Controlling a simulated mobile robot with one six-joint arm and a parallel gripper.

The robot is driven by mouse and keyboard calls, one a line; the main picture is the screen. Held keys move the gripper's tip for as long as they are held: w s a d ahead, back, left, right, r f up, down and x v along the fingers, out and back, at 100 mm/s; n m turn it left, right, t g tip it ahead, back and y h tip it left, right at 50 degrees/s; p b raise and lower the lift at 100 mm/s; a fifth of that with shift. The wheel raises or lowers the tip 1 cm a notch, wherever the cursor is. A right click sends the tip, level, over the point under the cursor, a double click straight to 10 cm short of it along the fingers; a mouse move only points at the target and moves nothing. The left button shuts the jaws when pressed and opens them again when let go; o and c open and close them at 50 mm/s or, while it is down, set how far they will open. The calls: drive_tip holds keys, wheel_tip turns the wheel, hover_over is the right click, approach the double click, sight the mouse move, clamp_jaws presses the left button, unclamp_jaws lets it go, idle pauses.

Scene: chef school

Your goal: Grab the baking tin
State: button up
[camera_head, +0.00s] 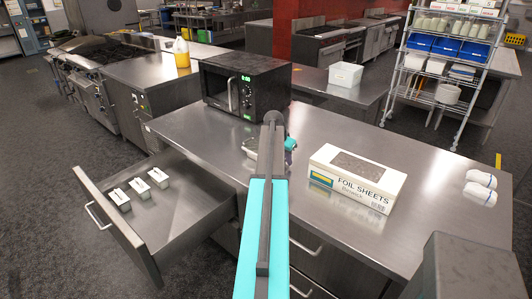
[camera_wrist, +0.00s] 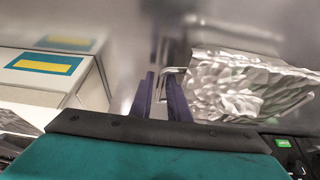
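A crumpled silver foil tin, which looks like the baking tin (camera_wrist: 245,85), fills the right of the wrist view. In the head view a small shiny part of it (camera_head: 250,148) shows on the steel counter, left of my arm and in front of the microwave; my arm hides the rest.
A foil sheets box (camera_head: 357,178) stands on the counter right of my arm. The black microwave (camera_head: 245,85) is behind. An open drawer (camera_head: 165,215) at left holds three small labelled containers. White rolled items (camera_head: 481,187) lie far right.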

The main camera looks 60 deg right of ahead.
drive_tip(key=shift+s+d+f, duration=0.1)
drive_tip(key=shift+d+f, duration=0.1)
drive_tip(key=shift+f, duration=0.35)
clamp_jaws()
